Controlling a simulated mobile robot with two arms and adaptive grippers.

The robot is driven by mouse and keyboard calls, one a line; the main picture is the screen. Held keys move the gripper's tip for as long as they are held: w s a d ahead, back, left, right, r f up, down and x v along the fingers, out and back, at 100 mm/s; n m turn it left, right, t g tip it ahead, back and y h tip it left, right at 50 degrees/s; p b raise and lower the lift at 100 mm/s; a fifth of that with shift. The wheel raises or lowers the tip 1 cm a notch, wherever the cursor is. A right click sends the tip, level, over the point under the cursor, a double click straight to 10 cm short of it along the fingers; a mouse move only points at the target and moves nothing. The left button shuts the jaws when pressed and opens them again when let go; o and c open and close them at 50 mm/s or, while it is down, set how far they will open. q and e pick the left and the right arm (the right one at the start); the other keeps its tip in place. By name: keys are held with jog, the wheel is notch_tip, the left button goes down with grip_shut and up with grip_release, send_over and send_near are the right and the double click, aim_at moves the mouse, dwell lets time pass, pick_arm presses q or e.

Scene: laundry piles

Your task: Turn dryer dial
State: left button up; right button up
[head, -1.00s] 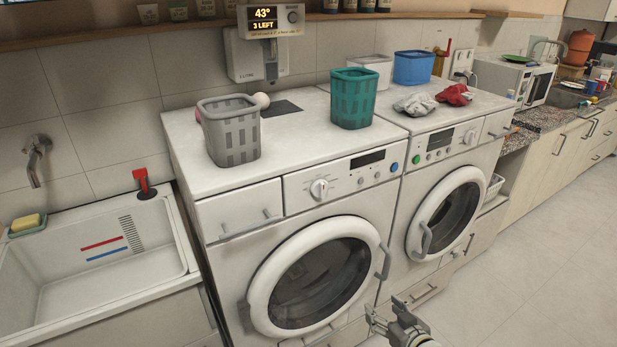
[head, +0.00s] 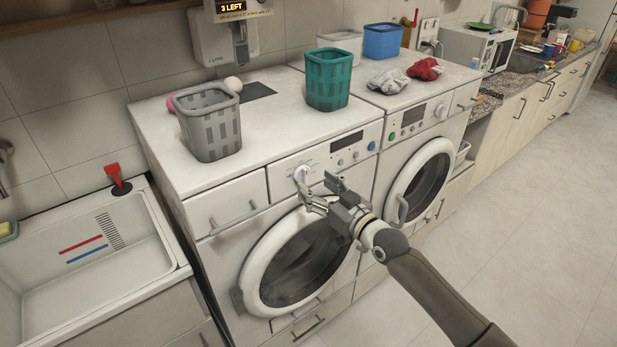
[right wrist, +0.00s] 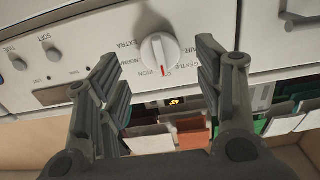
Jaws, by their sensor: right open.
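The dial (head: 300,174) is a white round knob on the front panel of the left machine, left of its dark display. In the right wrist view the dial (right wrist: 159,54) has a raised grip bar, a red mark at its lower end and printed labels around it, among them EXTRA and GENTLE. My right gripper (head: 317,188) is open in front of that panel, just beside and below the dial in the head view. In the right wrist view its spread fingers (right wrist: 160,75) stand on either side of the dial, with no clear contact. My left gripper is out of view.
The left machine's round door (head: 250,275) is closed below the gripper. A grey basket (head: 212,140) and a teal basket (head: 328,92) stand on top. The second machine's door (head: 405,207) is to the right. A sink (head: 100,285) is at left; the right floor is clear.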

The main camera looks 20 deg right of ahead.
aim_at(307, 178)
jog(key=shift+x, duration=1.95)
jog(key=c, duration=1)
jog(key=shift+c, duration=0.2)
